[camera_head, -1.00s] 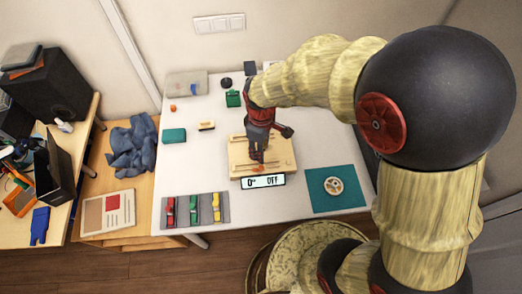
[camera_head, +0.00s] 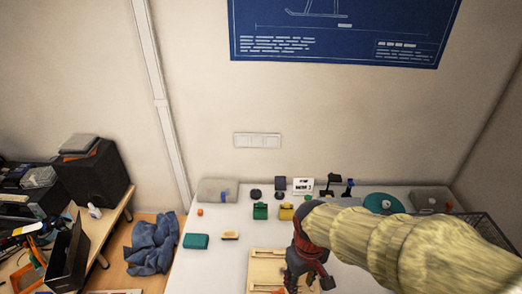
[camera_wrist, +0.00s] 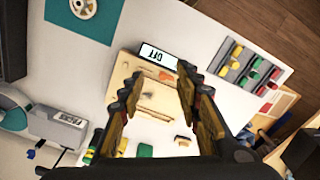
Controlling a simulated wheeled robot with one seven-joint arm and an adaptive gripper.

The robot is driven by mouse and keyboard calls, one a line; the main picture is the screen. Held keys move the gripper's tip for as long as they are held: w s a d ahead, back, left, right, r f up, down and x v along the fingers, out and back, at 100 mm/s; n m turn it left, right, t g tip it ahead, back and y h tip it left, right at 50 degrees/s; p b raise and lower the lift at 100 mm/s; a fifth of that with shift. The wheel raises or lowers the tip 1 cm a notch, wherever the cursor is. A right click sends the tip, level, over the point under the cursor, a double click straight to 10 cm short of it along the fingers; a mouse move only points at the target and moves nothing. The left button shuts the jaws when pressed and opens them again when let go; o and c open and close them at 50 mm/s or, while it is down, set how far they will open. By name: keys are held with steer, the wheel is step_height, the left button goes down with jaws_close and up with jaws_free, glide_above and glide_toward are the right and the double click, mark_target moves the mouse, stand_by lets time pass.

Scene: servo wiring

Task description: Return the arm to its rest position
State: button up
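My gripper (camera_head: 306,280) hangs over the right part of the light wooden board (camera_head: 256,264) on the white table (camera_head: 212,266). The wrist view looks down past both fingers of my gripper (camera_wrist: 160,72). They stand apart, with nothing held between them, above the same board (camera_wrist: 150,97). A small display (camera_wrist: 157,57) at the board's edge reads OFF. My arm reaches in from the right in the head view and hides part of the table. The board's lower part is cut off there.
A grey mat (camera_wrist: 228,69) holds red, green and yellow pieces. A teal mat (camera_wrist: 60,22) bears a round white part (camera_wrist: 83,8). Green (camera_head: 260,211) and yellow (camera_head: 286,211) blocks stand behind the board. A teal box (camera_head: 195,241) lies left. A wire basket (camera_head: 484,228) is at right.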

steer(key=s+d+r+m+t, duration=0.2)
steer(key=s+d+r, duration=0.1)
steer(key=r, duration=0.5)
steer(key=s+d+r+m+t+b, duration=0.1)
steer(key=s+d+r+m+t, duration=0.2)
steer(key=d+r, duration=0.2)
step_height(320, 180, up, 3)
steer(key=shift+d+f+t, duration=0.15)
steer(key=shift+t, duration=0.15)
